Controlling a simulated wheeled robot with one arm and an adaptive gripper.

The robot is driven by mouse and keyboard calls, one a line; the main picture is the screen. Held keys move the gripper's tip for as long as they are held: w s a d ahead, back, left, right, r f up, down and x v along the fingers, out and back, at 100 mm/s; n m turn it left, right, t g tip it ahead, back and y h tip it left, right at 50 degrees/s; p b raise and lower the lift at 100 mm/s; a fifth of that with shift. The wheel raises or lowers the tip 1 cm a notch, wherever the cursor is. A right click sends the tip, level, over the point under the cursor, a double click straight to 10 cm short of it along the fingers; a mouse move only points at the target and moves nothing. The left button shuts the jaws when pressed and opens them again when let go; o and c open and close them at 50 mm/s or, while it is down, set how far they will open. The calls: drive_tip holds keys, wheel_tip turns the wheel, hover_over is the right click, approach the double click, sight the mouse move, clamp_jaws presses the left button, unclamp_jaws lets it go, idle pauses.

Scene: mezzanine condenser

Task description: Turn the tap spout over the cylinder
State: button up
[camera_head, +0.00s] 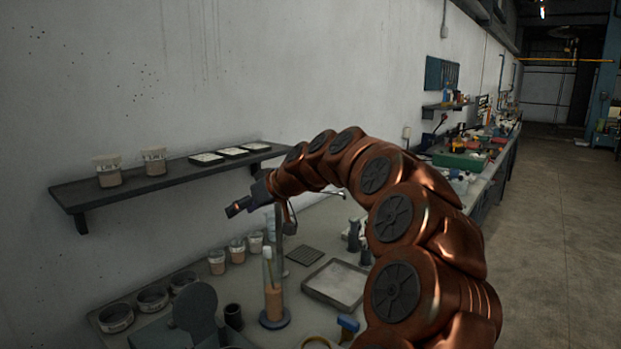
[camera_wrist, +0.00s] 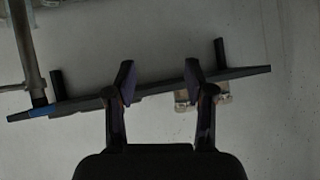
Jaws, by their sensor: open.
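The measuring cylinder (camera_head: 273,300) stands upright on the bench, with tan contents and a round blue-grey base. A grey metal post (camera_head: 279,238), probably the tap's, rises behind it. Its top and spout are largely hidden by my arm in the head view. In the wrist view a metal pipe (camera_wrist: 24,45) runs down the left edge, apart from my fingers; I cannot tell for sure that it is the tap. My gripper (camera_head: 238,208) is above and left of the cylinder, near the wall shelf. In the wrist view my gripper (camera_wrist: 160,72) is open, with nothing between the fingers.
The wall shelf (camera_head: 140,190) holds two jars and several flat trays; it also crosses the wrist view (camera_wrist: 75,103). Several cups (camera_head: 237,249), dark bowls (camera_head: 152,299) and a shallow tray (camera_head: 338,284) crowd the bench. Open floor (camera_head: 560,230) lies at the right.

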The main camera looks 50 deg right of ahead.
drive_tip(key=s+d+r+m+t+h, duration=0.1)
drive_tip(key=s+d+r+h, duration=0.1)
drive_tip(key=d, duration=1)
drive_tip(key=s+d+r+m+t+h, duration=0.1)
drive_tip(key=s+d+m+t+h, duration=0.15)
drive_tip(key=d, duration=0.95)
drive_tip(key=shift+n+g, duration=0.35)
drive_tip(key=shift+g, duration=0.1)
drive_tip(key=shift+d+p+x, duration=0.2)
drive_tip(key=shift+p+x, duration=0.7)
drive_tip(key=shift+x, duration=1.15)
drive_tip(key=shift+d+p+x, duration=0.15)
drive_tip(key=shift+p+x, duration=0.75)
drive_tip(key=shift+x, duration=1.15)
drive_tip(key=shift+r+h, duration=0.2)
drive_tip(key=shift+h, duration=0.05)
clamp_jaws()
